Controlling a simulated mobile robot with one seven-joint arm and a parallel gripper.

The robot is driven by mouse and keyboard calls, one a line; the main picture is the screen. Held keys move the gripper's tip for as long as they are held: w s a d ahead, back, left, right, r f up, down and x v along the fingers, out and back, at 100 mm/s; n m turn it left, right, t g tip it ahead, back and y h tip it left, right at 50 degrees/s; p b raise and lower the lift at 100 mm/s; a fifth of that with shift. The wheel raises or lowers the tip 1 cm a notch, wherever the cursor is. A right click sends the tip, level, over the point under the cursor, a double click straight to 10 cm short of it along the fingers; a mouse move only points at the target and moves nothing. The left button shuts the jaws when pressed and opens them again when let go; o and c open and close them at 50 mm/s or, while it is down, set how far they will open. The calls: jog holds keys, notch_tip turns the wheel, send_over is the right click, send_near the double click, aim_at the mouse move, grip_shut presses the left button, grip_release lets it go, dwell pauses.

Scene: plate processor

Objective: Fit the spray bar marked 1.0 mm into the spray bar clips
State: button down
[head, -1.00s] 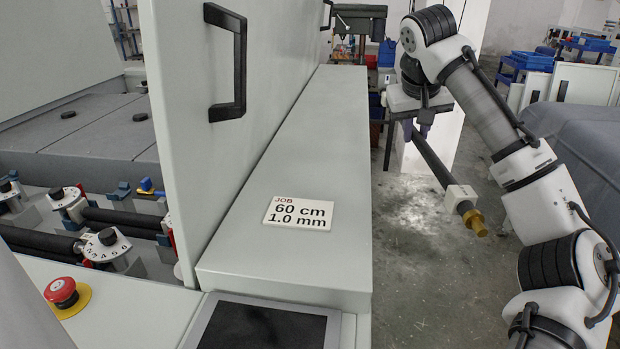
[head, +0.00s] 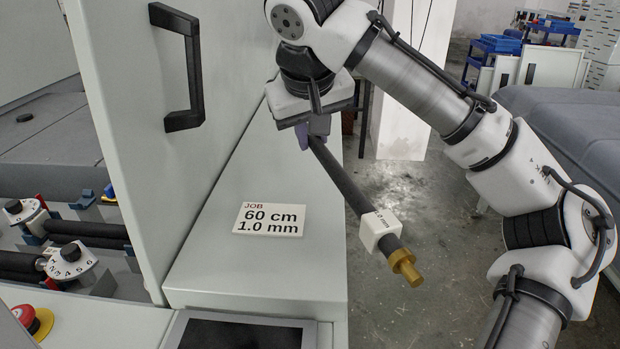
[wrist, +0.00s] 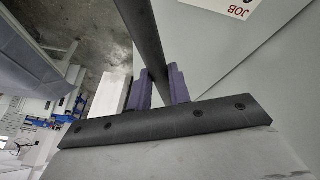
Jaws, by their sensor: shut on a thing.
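My gripper (head: 314,130) is shut on the spray bar (head: 345,185), a dark rod with a white tag and a brass end. The tag (head: 380,231) reads "0 mm" in part; its first digit is not clear. The bar slants down to the right, its brass end over the floor beside the machine's grey ledge. In the wrist view the bar (wrist: 144,40) runs between the two purple fingers (wrist: 162,88). The spray bar clips cannot be told for sure; blue holders (head: 110,193) show inside the machine at the left.
A job card (head: 269,219) reading "60 cm 1.0 mm" lies on the ledge (head: 220,270). An upright panel with a black handle (head: 185,70) stands between the ledge and the machine's inside. Numbered dials (head: 70,264) and a red button (head: 24,314) are at lower left.

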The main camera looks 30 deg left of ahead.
aim_at(313, 193)
notch_tip(313, 193, down, 9)
jog(key=shift+f+p, duration=0.1)
jog(key=shift+p, duration=0.5)
